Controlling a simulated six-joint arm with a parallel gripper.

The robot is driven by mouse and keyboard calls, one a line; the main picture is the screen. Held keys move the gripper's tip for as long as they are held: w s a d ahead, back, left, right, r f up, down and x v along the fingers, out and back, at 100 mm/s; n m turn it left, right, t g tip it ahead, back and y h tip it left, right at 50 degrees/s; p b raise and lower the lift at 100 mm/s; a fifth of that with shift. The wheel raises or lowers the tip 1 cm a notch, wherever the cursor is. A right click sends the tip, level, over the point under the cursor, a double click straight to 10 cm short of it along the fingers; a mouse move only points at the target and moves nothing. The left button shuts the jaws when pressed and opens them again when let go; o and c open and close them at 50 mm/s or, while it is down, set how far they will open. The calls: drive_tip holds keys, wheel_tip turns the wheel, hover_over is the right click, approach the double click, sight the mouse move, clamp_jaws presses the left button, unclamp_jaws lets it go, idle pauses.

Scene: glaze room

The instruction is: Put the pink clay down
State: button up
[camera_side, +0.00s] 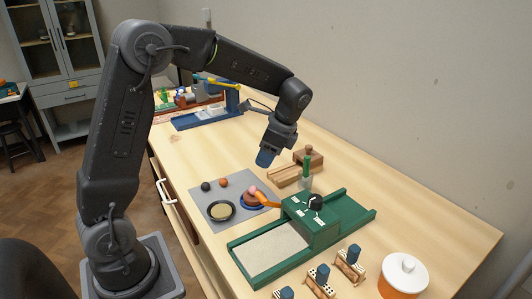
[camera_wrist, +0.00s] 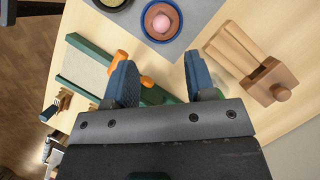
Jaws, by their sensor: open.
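The pink clay (camera_side: 252,189) is a small ball resting on a round reddish-brown piece (camera_side: 250,197) in a blue round dish (camera_side: 262,207), on the grey mat (camera_side: 200,201). In the wrist view the pink clay (camera_wrist: 161,24) sits near the middle of the brown disc, ahead of my fingertips. My gripper (camera_side: 265,158) hangs above the table, behind and above the dish, with its blue fingers pointing down. In the wrist view my gripper (camera_wrist: 160,78) has its two fingers wide apart with nothing between them. It is clear of the clay.
A black dish with beige contents (camera_side: 221,211), a dark ball (camera_side: 205,186) and an orange ball (camera_side: 223,183) lie on the mat. A wooden block tool (camera_side: 300,167) lies behind.

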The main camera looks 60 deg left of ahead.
drive_tip(key=s+d+r+n+t+h, duration=0.1)
drive_tip(key=s+d+r+n+t, duration=0.2)
drive_tip(key=s, duration=0.6)
drive_tip(key=s+d+r+n+t+h, duration=0.2)
drive_tip(key=s+d+r+n+t, duration=0.2)
drive_tip(key=s+d, duration=0.4)
drive_tip(key=shift+s+r+n+t, duration=0.25)
drive_tip(key=shift+s+n+t, duration=0.25)
drive_tip(key=shift+n+t, duration=0.45)
